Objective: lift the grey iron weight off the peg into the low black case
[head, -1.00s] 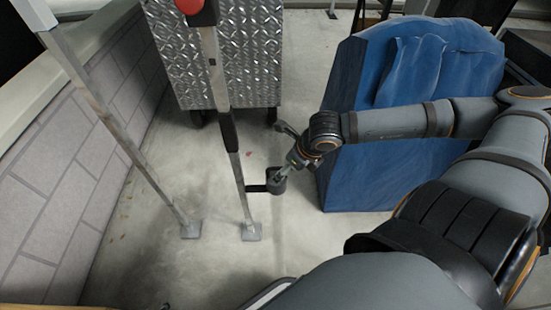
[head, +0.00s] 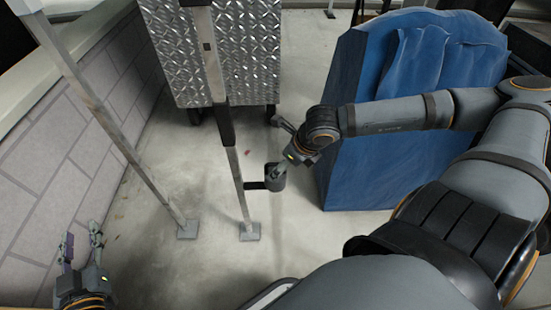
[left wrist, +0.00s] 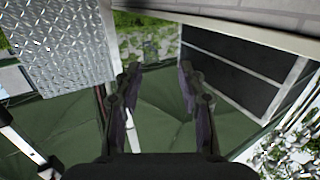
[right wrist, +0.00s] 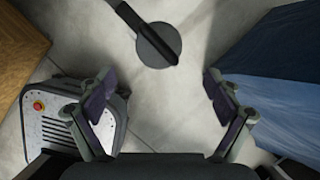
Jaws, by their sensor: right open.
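The grey iron weight (head: 277,180) is a dark round body beside the slim metal post, at the end of a short dark peg (head: 254,185). In the right wrist view the weight (right wrist: 152,50) is a dark disc with a dark bar across it, ahead of the fingers. My right gripper (right wrist: 160,85) is open and empty; in the head view its fingers (head: 280,148) overlap the weight's upper edge, and contact cannot be told. My left gripper (head: 81,238) is open and empty at the lower left, far from the weight. I cannot make out the low black case in any view.
A blue covered block (head: 415,120) stands close right of my right gripper. A diamond-plate metal box (head: 235,50) stands behind the post (head: 228,140). Another slanted post (head: 120,140) and a block wall (head: 60,175) are at left. Bare floor (head: 180,265) lies in front.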

